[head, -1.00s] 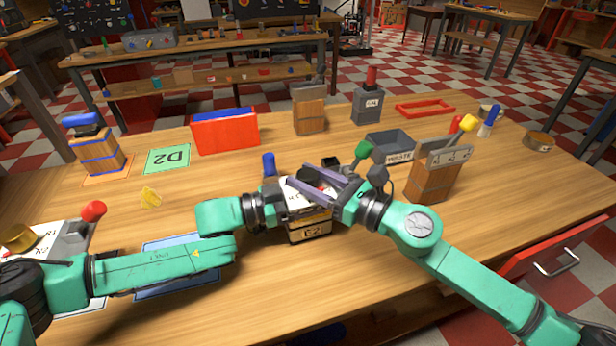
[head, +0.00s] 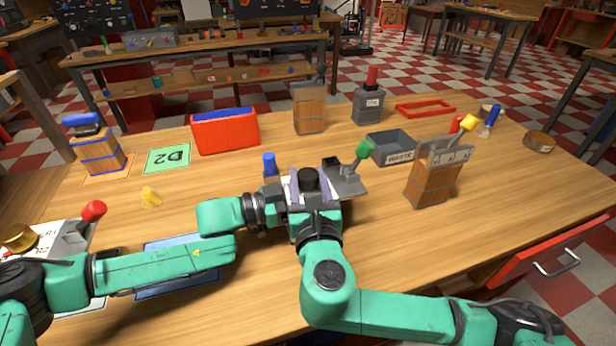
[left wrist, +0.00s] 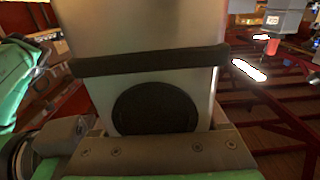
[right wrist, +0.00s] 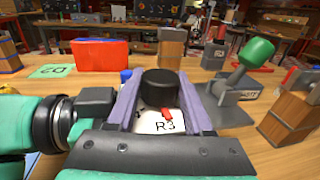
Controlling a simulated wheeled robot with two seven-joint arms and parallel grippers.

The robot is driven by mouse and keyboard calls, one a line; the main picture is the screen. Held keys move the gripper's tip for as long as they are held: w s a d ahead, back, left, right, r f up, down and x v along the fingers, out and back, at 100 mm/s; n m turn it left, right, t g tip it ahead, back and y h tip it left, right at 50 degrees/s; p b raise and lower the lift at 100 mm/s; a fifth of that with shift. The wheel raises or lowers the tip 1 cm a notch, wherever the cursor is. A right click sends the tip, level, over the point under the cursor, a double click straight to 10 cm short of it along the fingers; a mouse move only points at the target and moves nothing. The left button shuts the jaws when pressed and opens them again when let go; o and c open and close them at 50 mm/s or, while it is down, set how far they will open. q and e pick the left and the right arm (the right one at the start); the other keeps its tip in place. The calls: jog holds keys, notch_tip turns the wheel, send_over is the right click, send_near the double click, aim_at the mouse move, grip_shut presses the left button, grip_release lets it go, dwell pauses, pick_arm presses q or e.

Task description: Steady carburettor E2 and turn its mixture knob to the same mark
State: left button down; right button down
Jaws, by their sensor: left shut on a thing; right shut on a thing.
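Carburettor E2 (head: 297,212) stands mid-table, mostly hidden behind my grippers; its front label is covered. Its black mixture knob (head: 308,177) shows on top. In the right wrist view the black knob (right wrist: 160,88) has a red pointer (right wrist: 167,114) toward the near side, above a white plate reading "R3". My right gripper (head: 310,190) comes from the front, its purple fingers shut on the knob's two sides. My left gripper (head: 280,204) comes from the left and is shut on the body. The left wrist view shows a grey surface (left wrist: 145,75) with a black band and disc close up.
A grey unit with a green-knobbed lever (head: 364,150) stands close right of the grippers. A wooden block (head: 434,185) is farther right, a grey tray (head: 391,148) behind. A unit with a gold knob (head: 18,238) and red-tipped lever is at left.

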jog(key=shift+m+h, duration=1)
jog(key=shift+h, duration=0.6)
jog(key=c, duration=0.6)
grip_release()
jog(key=shift+s, duration=0.1)
jog(key=s, duration=1.2)
jog(key=shift+a, duration=0.4)
